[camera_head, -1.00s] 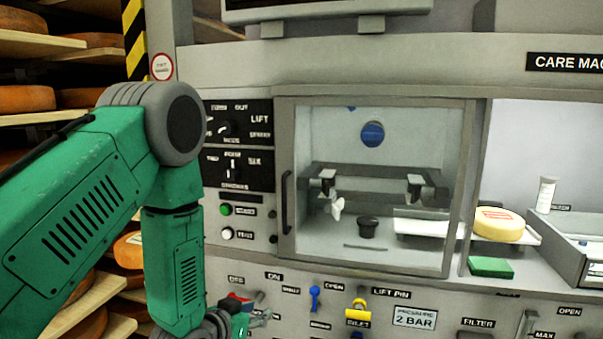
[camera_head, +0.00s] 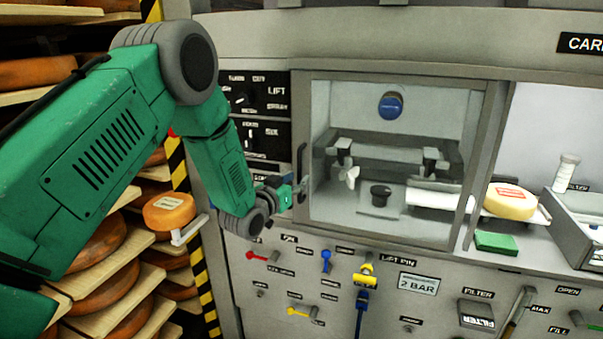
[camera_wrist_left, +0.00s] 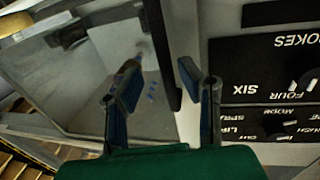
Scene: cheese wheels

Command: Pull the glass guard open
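The glass guard (camera_head: 395,224) is a clear pane in a grey frame on the machine front and looks closed. Its dark vertical handle (camera_head: 301,170) is on the left edge of the frame. My left gripper (camera_head: 290,193) is beside the lower part of this handle. In the left wrist view, the two fingers of my left gripper (camera_wrist_left: 160,72) are spread. The dark handle bar (camera_wrist_left: 160,40) shows between them, with a gap to each finger, and the glass guard (camera_wrist_left: 80,72) lies to the left. My right gripper is not in view.
Behind the glass are a blue round knob (camera_head: 390,106) and a black knob (camera_head: 381,193). A cheese wheel (camera_head: 510,201) and a green block (camera_head: 496,243) are to the right. Coloured valves, including a yellow one (camera_head: 366,275), are below. Cheese shelves (camera_head: 130,240) stand at left.

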